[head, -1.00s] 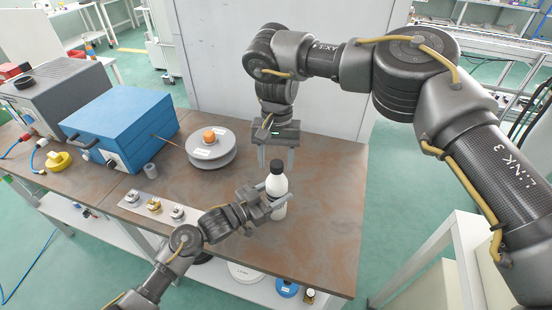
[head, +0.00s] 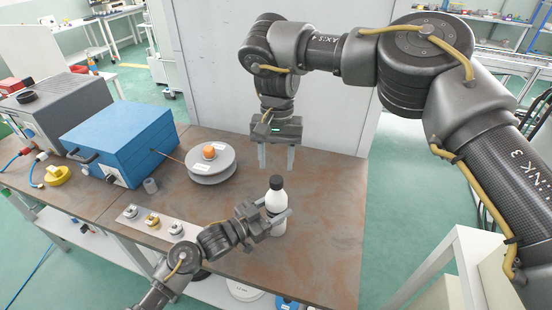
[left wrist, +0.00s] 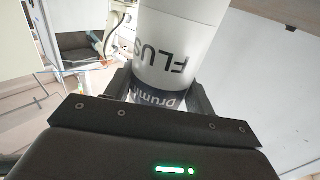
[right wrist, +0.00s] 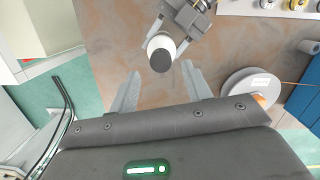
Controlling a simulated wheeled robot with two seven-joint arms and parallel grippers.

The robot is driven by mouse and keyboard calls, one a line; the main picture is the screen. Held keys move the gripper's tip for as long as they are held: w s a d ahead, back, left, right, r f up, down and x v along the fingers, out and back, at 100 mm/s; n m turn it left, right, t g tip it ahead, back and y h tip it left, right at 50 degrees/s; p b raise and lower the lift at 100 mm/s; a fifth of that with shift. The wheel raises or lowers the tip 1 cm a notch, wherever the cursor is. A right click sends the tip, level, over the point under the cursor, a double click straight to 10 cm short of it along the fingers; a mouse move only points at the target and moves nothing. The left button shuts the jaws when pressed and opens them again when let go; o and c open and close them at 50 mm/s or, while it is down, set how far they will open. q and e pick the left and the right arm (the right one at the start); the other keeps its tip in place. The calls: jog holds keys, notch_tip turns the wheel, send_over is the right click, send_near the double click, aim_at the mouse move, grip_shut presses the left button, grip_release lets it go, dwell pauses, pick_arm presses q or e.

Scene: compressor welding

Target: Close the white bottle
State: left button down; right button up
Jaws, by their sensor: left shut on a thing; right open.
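The white bottle (head: 276,203) has a black cap (head: 276,182) on its top and stands roughly upright. My left gripper (head: 277,222) is shut around the bottle's body from the left. In the left wrist view the bottle (left wrist: 175,50), with dark lettering, sits between its fingers. My right gripper (head: 277,165) is open and empty, its fingers pointing down above and behind the cap. In the right wrist view the cap (right wrist: 161,60) lies beyond the open fingertips, with white bottle around it. I cannot tell how tightly the cap sits.
The brown table (head: 325,210) is mostly clear right of the bottle. A grey reel (head: 211,165) with an orange top, a blue box (head: 120,140) and a strip of small fittings (head: 152,222) are to the left. A pale panel (head: 330,90) stands behind.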

jog(key=shift+w+d+r+t, duration=0.15)
jog(key=shift+w+d+r, duration=0.05)
jog(key=shift+r, duration=0.3)
jog(key=shift+w+d+r+t, duration=0.15)
jog(key=shift+d+r, duration=0.05)
jog(key=shift+r, duration=0.25)
jog(key=n, duration=0.4)
jog(key=shift+d+r+n, duration=0.1)
jog(key=shift+r+n, duration=0.2)
jog(key=shift+n, duration=0.1)
jog(key=n, duration=0.2)
jog(key=shift+r+n, duration=0.1)
jog(key=shift+n, duration=0.2)
jog(key=n, duration=0.5)
jog(key=shift+r+t, duration=0.15)
jog(key=shift+t, duration=0.15)
jog(key=n, duration=0.8)
jog(key=shift+s, duration=0.1)
jog(key=n, duration=0.4)
jog(key=shift+s+n, duration=0.1)
jog(key=shift+n, duration=0.3)
jog(key=n, duration=0.5)
jog(key=shift+s+a, duration=0.15)
jog(key=shift+a, duration=0.05)
jog(key=n, duration=0.7)
jog(key=shift+s+a+f, duration=0.15)
jog(key=shift+a+f, duration=0.05)
jog(key=shift+f, duration=0.15)
jog(key=n, duration=0.5)
jog(key=shift+a, duration=0.1)
